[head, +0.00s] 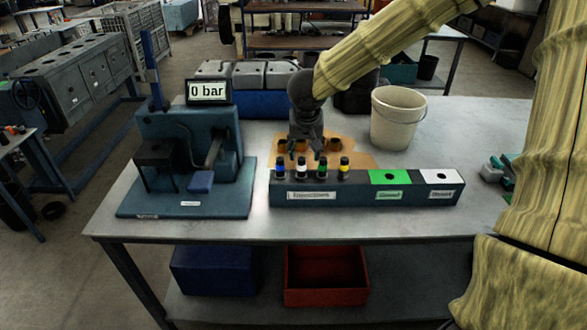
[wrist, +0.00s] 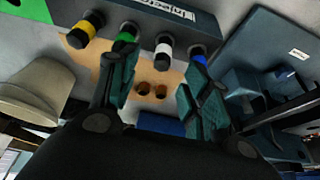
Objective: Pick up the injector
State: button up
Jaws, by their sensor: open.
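Several injectors with coloured bands stand upright in a row in the blue-grey rack (head: 366,194), at its left part labelled for injectors. From left they are blue (head: 281,168), white (head: 301,169), green (head: 322,169) and yellow (head: 344,168). My gripper (head: 306,153) is open and empty, just above and behind the row, near the white and green ones. In the wrist view, the white injector (wrist: 164,48) shows in the gap between the fingers (wrist: 157,78), beyond them. The green one (wrist: 125,34) is close to the left finger, the blue one (wrist: 199,54) to the right.
The rack's right part has a green section (head: 390,177) and a white section (head: 437,176), each with a hole. A test stand (head: 190,140) with a "0 bar" display (head: 208,91) is at left. A bucket (head: 398,118) stands behind the rack. The table front is clear.

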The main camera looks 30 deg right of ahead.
aim_at(302, 167)
jog(key=x, duration=0.4)
jog(key=shift+w+a+f, duration=0.1)
jog(key=shift+w+f, duration=0.1)
jog(key=shift+f, duration=0.3)
jog(key=shift+s, duration=0.2)
jog(key=x, duration=0.3)
jog(key=shift+w+f, duration=0.3)
jog(key=shift+w, duration=0.1)
jog(key=shift+w+f, duration=0.2)
jog(key=shift+f, duration=0.45)
jog(key=shift+c, duration=0.2)
grip_shut()
